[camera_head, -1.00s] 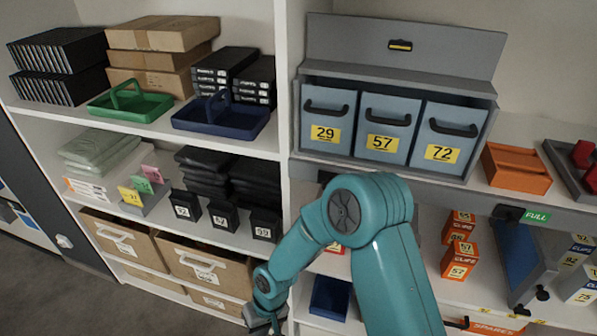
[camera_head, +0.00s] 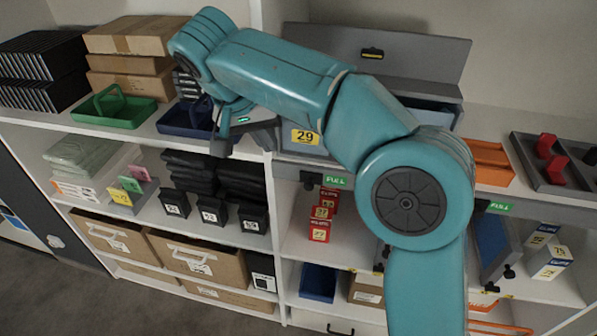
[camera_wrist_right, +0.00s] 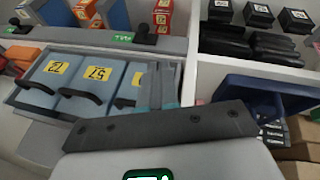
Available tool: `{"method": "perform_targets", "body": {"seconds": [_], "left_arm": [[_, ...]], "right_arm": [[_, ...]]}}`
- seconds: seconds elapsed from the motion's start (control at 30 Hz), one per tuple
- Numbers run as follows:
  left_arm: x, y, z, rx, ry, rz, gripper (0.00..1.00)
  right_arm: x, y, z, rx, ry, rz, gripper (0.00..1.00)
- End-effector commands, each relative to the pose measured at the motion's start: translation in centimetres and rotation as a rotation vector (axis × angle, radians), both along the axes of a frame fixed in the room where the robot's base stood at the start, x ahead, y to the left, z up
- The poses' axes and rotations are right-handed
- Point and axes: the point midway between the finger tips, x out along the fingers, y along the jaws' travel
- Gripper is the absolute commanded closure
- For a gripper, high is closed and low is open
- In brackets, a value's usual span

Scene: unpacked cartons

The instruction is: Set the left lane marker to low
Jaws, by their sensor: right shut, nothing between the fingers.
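The left lane marker (camera_head: 335,181) is a small green tag reading FULL on the shelf edge below the bin numbered 29, with a dark knob beside it. A green FULL tag (camera_wrist_right: 124,37) also shows in the right wrist view, turned over, on the shelf edge. My right gripper (camera_head: 235,135) is up and left of the left marker, in front of the upright between the shelves, and apart from it. In the right wrist view its fingers (camera_wrist_right: 157,85) are together and empty, in front of the bins. My left gripper is not in view.
A second green FULL marker (camera_head: 497,207) is farther right. Blue bins (camera_wrist_right: 88,83) stand in a grey case, partly behind my right arm in the head view. A blue tray (camera_head: 186,118) is close left of the gripper. Red boxes (camera_head: 320,224) stand below the left marker.

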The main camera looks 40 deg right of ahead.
Motion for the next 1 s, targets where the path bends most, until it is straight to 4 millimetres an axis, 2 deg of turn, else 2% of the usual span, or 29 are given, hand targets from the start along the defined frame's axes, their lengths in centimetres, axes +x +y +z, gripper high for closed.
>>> {"method": "perform_targets", "body": {"seconds": [0.37, 0.47, 0.87, 1.0], "left_arm": [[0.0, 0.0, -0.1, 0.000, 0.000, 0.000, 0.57], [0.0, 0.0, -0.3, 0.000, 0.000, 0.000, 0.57], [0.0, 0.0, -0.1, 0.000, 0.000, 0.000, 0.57], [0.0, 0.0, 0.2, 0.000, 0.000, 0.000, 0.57]], "right_arm": [[0.1, -0.3, -0.7, 0.000, 0.003, 0.001, 1.00], [0.1, -0.9, -2.0, 0.000, 0.004, -0.001, 1.00], [0.8, -4.2, -9.6, 0.001, 0.007, 0.001, 1.00], [-0.3, -5.5, -10.9, 0.002, 0.005, 0.000, 1.00]]}}
